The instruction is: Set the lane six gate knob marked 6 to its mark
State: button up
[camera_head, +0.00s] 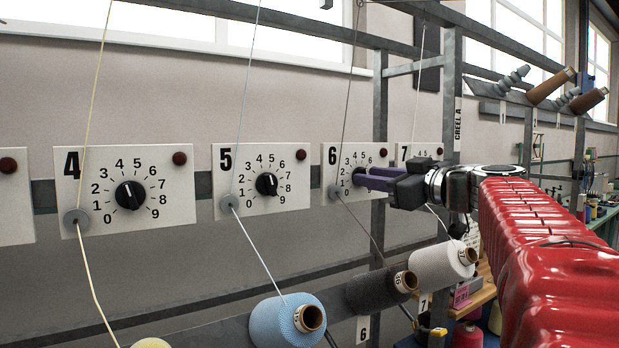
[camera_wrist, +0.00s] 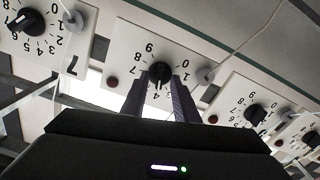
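The lane six panel (camera_head: 332,190), marked 6, stands on the rail with a dial of digits. It fills the middle of the wrist view (camera_wrist: 120,45), seen upside down. Its black knob (camera_wrist: 159,71) lies between my fingertips in the wrist view, its pointer facing down in that picture, roughly toward the 4; the exact reading is unclear. My gripper (camera_head: 358,180) reaches the panel from the right and hides most of the knob in the head view. In the wrist view, my gripper (camera_wrist: 160,80) has its fingers apart, one on each side of the knob. Contact cannot be told.
Panels 4 (camera_head: 125,160) and 5 (camera_head: 225,165) stand to the left, panel 7 (camera_head: 403,150) just behind my gripper. A yarn runs through the round guide (camera_head: 334,192) beside the dial. Blue (camera_head: 278,322), dark (camera_head: 370,290) and white (camera_head: 438,267) yarn cones sit below.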

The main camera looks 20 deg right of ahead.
jog(key=shift+c, duration=0.7)
grip_shut()
jog(key=shift+d, duration=0.1)
jog(key=shift+m, duration=0.3)
jog(key=m, duration=1.1)
jog(key=shift+w+d+f, duration=0.1)
jog(key=shift+d, duration=0.05)
